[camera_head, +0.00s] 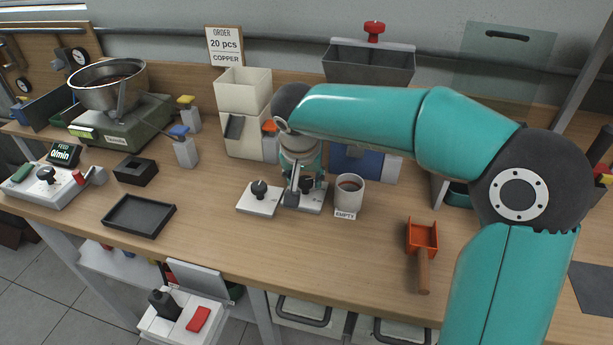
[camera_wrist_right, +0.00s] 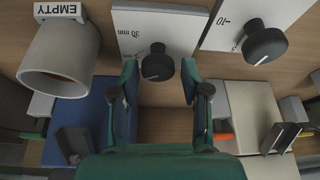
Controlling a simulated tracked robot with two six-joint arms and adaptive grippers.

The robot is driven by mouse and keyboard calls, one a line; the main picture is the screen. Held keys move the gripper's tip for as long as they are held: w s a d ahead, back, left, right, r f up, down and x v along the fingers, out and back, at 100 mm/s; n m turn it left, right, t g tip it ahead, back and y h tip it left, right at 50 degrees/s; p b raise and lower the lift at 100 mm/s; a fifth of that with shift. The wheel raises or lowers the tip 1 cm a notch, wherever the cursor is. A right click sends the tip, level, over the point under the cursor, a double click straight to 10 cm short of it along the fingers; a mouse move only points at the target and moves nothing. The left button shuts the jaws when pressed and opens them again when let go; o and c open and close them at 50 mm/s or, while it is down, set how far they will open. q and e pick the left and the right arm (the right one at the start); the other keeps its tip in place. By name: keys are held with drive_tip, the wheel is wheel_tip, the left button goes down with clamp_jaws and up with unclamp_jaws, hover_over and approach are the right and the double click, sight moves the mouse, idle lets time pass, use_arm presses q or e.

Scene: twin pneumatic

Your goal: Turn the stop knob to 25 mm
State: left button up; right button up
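The stop knob (camera_wrist_right: 157,62) is a black knob on a white plate (camera_wrist_right: 150,22) with a millimetre scale; "30 mm" is readable in the right wrist view. Another mark beside the knob is partly hidden, and I cannot tell its exact setting. In the head view my right gripper partly covers this knob (camera_head: 307,184) and its plate (camera_head: 311,204). My right gripper (camera_wrist_right: 160,70) is open, with one finger on each side of the knob and a visible gap to each. I cannot tell how far the fingertips are above the plate. My left gripper is not in view.
A second black knob (camera_head: 259,188) on a white plate (camera_head: 257,206) stands to the left. A cup (camera_head: 349,194) labelled EMPTY stands close on the right. An orange scoop (camera_head: 422,240) lies front right. A black tray (camera_head: 139,216) lies left. Bare table lies in front.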

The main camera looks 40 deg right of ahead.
drive_tip(key=shift+o, duration=0.4)
drive_tip(key=v, duration=1.2)
drive_tip(key=shift+f, duration=0.1)
